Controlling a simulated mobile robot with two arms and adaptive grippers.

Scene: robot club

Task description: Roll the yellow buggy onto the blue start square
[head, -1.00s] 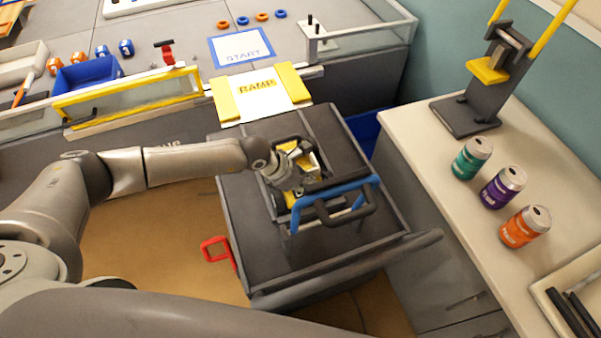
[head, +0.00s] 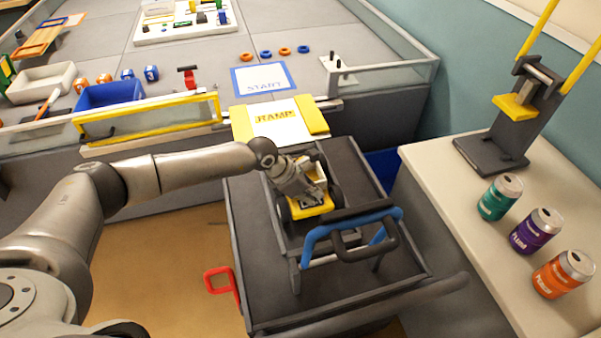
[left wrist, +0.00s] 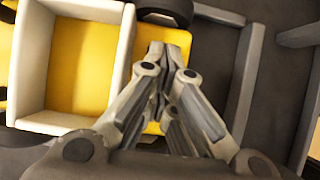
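The yellow buggy (head: 313,207) stands on the dark top of a cart (head: 262,283), with dark wheels and a white-walled tray on its yellow deck. My left gripper (head: 305,190) is over it and partly hides it. In the left wrist view, the fingers (left wrist: 165,62) are together beside the white tray, over the yellow deck (left wrist: 75,65). Whether they touch the deck is unclear. The blue-bordered START square (head: 262,78) lies empty on the raised table, beyond a white ramp (head: 278,133) with yellow sides. My right gripper is out of view.
A blue handle frame (head: 330,229) stands on the cart's near part. Yellow-framed glass rail (head: 150,118) flanks the ramp at left. Several rings (head: 265,53) lie behind the square. A side counter (head: 440,165) holds cans (head: 536,231) and a dark stand (head: 490,150).

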